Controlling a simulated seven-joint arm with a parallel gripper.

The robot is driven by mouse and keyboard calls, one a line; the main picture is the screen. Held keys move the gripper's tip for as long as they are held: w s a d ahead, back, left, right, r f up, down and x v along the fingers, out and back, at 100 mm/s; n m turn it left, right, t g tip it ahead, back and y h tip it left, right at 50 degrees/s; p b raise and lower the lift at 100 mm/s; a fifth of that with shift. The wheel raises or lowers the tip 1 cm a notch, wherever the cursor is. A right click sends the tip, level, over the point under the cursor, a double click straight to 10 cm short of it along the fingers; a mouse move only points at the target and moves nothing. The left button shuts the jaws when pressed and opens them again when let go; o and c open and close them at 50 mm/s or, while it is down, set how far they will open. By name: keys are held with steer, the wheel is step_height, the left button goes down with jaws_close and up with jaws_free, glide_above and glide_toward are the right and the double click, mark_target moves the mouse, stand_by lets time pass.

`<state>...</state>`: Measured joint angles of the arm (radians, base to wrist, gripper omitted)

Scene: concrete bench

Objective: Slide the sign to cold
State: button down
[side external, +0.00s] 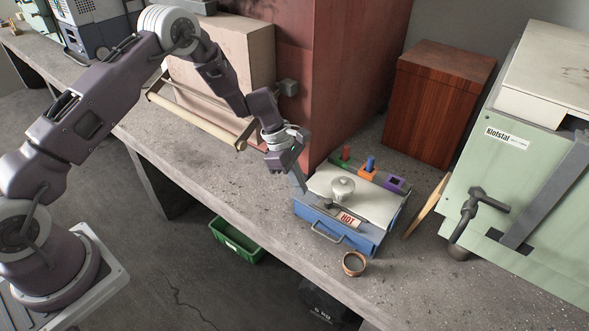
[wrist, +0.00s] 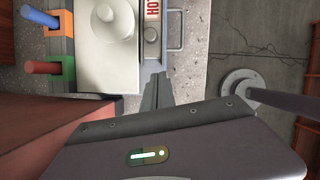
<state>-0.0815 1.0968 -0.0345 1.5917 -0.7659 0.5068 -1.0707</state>
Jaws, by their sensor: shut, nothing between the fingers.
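The sign (side external: 347,219) shows red letters reading HOT on a pale plate. It sits along the front top edge of a blue box (side external: 373,243) with a pale top, toward the right of that edge. The wrist view shows the sign (wrist: 152,12) at the top edge, partly cut off. My gripper (side external: 301,186) is shut and empty, at the left end of the box and apart from the sign. In the wrist view the closed fingertips (wrist: 158,82) point at the near end of the sign's strip. I cannot tell whether they touch the box.
A white domed knob (side external: 342,188) stands on the box top, and a metal handle (side external: 327,232) sticks out in front. Green, orange and purple blocks (side external: 398,185) line the back. A small round cup (side external: 354,263) stands in front, near the bench edge. A red cabinet (side external: 340,80) rises behind my gripper.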

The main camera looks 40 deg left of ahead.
mark_target(329, 213)
steer(key=d, duration=0.2)
steer(key=w+d+f, duration=0.1)
steer(key=d, duration=0.1)
steer(key=shift+d+f, duration=0.1)
steer(key=d, duration=0.6)
steer(key=shift+w+d, duration=0.15)
steer(key=shift+d, duration=0.25)
steer(key=a, duration=0.2)
steer(key=s+a, duration=0.1)
steer(key=a, duration=0.1)
steer(key=w+v, duration=0.1)
steer(key=v, duration=0.9)
steer(key=shift+s, duration=0.5)
